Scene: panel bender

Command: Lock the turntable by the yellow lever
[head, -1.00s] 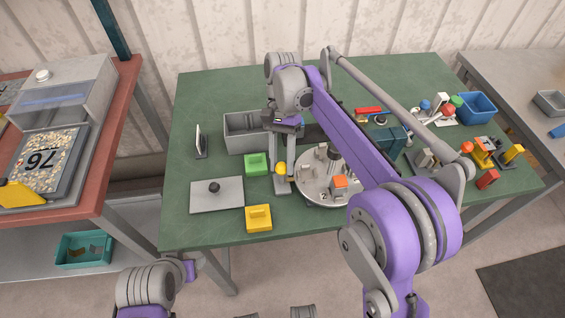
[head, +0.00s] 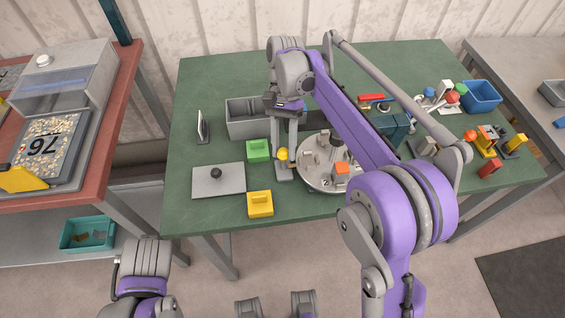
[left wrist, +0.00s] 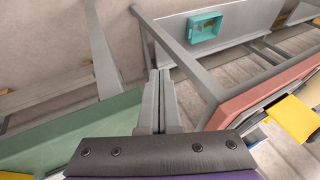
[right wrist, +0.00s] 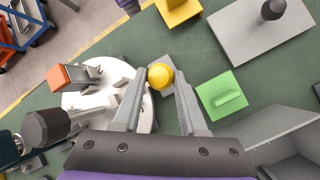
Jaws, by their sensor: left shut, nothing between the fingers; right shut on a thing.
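The yellow lever's round knob (head: 283,154) stands at the left edge of the round light-grey turntable (head: 318,184), on a grey base plate (head: 284,174). My right gripper (head: 285,150) comes down over it and is shut on the knob. In the right wrist view, the yellow knob (right wrist: 160,76) sits between the two fingertips. The turntable (right wrist: 88,100) lies just left of the fingers there and carries a block with an orange top (right wrist: 58,77). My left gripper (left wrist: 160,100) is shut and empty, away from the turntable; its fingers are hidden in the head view.
A green block (head: 258,151), a yellow block (head: 260,204), a grey plate with a black knob (head: 205,184) and a grey bin (head: 243,126) stand left of the turntable. A blue bin (head: 481,96) and small parts lie at the right. My right arm covers part of the bench.

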